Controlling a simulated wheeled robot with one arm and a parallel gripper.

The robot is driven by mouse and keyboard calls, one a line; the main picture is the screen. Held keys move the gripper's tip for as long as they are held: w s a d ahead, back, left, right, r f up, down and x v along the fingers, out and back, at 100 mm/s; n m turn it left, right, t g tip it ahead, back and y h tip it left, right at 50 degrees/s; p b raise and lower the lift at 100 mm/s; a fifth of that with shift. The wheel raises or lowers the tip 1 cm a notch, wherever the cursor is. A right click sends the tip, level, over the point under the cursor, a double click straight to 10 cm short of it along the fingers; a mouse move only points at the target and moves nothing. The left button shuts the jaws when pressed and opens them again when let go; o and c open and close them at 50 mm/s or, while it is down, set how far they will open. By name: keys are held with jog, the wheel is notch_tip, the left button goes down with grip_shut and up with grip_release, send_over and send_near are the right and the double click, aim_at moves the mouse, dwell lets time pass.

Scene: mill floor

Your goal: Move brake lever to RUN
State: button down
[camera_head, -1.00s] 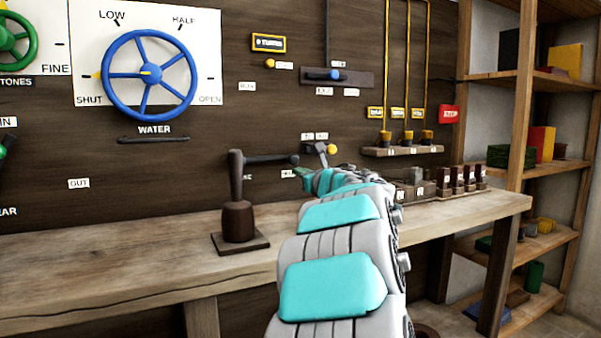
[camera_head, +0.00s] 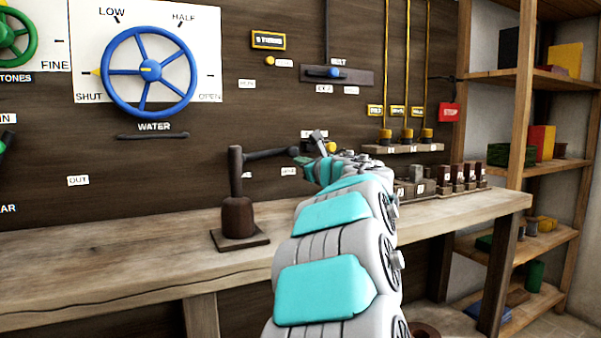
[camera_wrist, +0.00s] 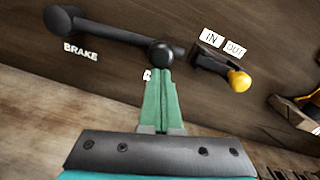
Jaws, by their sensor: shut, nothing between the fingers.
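The brake lever (camera_head: 270,154) is a dark bar with a round black knob at its right end, mounted on the dark wall panel. In the wrist view the lever (camera_wrist: 115,35) runs from a round pivot at the upper left to the knob, above a BRAKE label (camera_wrist: 81,51). My gripper (camera_wrist: 162,74) has its green fingers shut and empty, tips right below the knob; they appear to touch it. In the head view my gripper (camera_head: 303,161) is at the knob, partly hidden by my wrist. A label beside the fingers is mostly covered, with one letter showing.
A small lever with a yellow knob (camera_wrist: 238,81) sits just right, by IN and OUT labels. A brown post on a base (camera_head: 238,215) stands on the workbench (camera_head: 110,255), left of my arm. Small blocks (camera_head: 465,178) line the bench at right.

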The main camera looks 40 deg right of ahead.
jog(key=w+a+r+n+b, duration=0.1)
jog(key=a+r+n, duration=0.3)
jog(key=r+n, duration=0.2)
jog(key=w+a+r+n+b, duration=0.1)
jog(key=a+r+n, duration=0.2)
jog(key=r+n, duration=0.4)
jog(key=shift+a+r, duration=0.4)
jog(key=shift+r, duration=0.2)
jog(key=shift+a, duration=0.1)
